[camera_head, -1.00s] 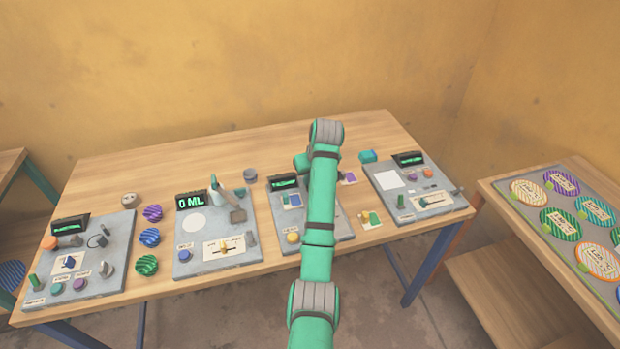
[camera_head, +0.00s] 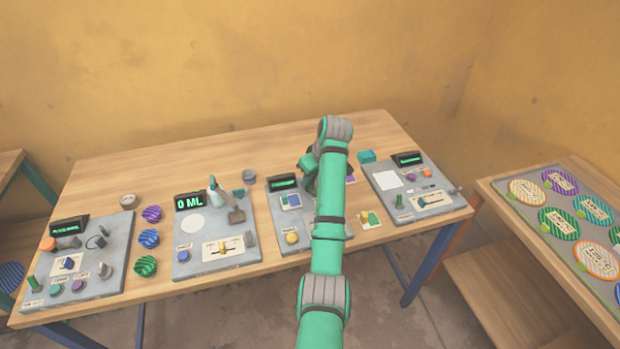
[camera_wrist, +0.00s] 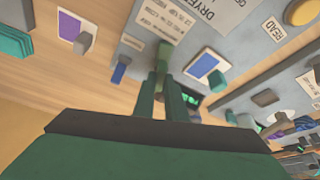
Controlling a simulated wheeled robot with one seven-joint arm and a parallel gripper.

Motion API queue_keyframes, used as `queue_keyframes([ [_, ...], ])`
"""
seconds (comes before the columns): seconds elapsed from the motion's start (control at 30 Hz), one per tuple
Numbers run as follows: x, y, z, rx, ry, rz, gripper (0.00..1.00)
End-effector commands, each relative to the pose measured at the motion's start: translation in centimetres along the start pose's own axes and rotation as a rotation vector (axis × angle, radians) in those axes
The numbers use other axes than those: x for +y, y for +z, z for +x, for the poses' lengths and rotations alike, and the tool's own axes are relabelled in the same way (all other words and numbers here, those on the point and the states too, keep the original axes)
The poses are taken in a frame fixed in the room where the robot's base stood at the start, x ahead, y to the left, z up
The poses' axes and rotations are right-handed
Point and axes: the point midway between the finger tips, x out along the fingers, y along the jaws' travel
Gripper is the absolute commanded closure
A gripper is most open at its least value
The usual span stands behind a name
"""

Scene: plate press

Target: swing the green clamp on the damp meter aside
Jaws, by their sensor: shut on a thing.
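The damp meter appears to be the grey panel (camera_head: 283,220) with a dark display, third from the left in the head view, partly hidden by my arm. My gripper (camera_wrist: 170,78) shows its two dark green fingers close together over this panel in the wrist view.
Other grey panels stand at left (camera_head: 120,262), left of centre (camera_head: 190,262) and right (camera_head: 425,207). A purple card (camera_wrist: 70,26) lies on the bare wood beside the meter. A side table at right holds a tray (camera_head: 597,212) of striped discs.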

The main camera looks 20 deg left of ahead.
Motion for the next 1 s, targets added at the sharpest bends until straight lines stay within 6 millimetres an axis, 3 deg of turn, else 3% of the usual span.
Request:
queue_keyframes([
  [0.03,-0.1,0.1,0.1,-0.003,-0.003,-0.001,1.00],
  [0.07,-0.1,0.1,0.1,-0.003,-0.003,-0.001,0.86],
  [0.13,-0.1,0.1,0.1,-0.002,-0.003,-0.001,0.70],
  [0.57,0.1,-0.1,-0.8,0.002,0.002,0.001,0.70],
  [1.0,0.2,0.0,-8.8,0.001,0.004,0.001,0.70],
])
